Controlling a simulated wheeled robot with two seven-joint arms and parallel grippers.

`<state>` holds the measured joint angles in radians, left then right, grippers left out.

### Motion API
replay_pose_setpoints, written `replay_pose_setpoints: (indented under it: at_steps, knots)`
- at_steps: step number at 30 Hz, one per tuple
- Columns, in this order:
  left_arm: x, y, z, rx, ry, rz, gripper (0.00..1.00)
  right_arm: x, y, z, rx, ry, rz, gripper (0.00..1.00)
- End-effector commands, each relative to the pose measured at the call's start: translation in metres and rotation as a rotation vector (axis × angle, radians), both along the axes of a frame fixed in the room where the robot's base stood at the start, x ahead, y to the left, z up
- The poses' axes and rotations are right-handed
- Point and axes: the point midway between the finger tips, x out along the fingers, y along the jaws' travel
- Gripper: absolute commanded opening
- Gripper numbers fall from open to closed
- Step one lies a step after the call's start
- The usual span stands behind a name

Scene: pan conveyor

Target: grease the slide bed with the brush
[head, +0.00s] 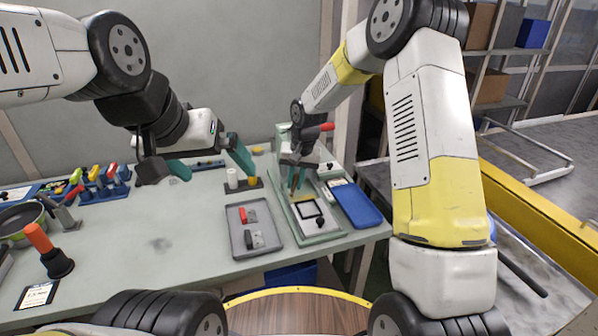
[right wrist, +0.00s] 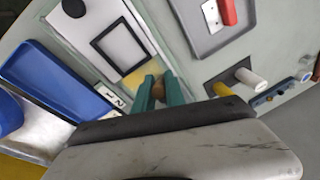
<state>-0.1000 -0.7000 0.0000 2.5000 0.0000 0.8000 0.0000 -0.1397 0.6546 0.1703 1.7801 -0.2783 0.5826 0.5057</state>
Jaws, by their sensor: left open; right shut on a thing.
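My right gripper (head: 296,180) is shut on the brush (right wrist: 158,90), over the far end of the slide bed (head: 340,235). Only a brown part of the brush shows between the teal fingers (right wrist: 160,95) in the right wrist view; I cannot tell whether its tip touches the bed. The bed is a pale green frame around a light plate, with a black square frame on it. A yellowish patch (right wrist: 139,77) lies beside the brush on the bed. My left gripper (head: 209,163) is open and empty above the table, left of the bed.
A dark holder (head: 231,188) bears a white and a yellow cylinder. A grey tray (head: 236,212) holds red and black-handled items left of the bed. A blue tray (head: 355,204) lies at its right.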

Motion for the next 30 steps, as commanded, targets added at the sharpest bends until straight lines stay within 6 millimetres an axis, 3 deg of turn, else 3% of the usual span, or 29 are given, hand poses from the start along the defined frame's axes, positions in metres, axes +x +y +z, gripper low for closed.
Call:
replay_pose_setpoints:
  at_steps: [30]
  knots:
    - [0.0,0.0,0.0,0.0,0.0,0.0,1.0,0.011,-0.033,0.001,-0.001,-0.001,-0.002,0.0]
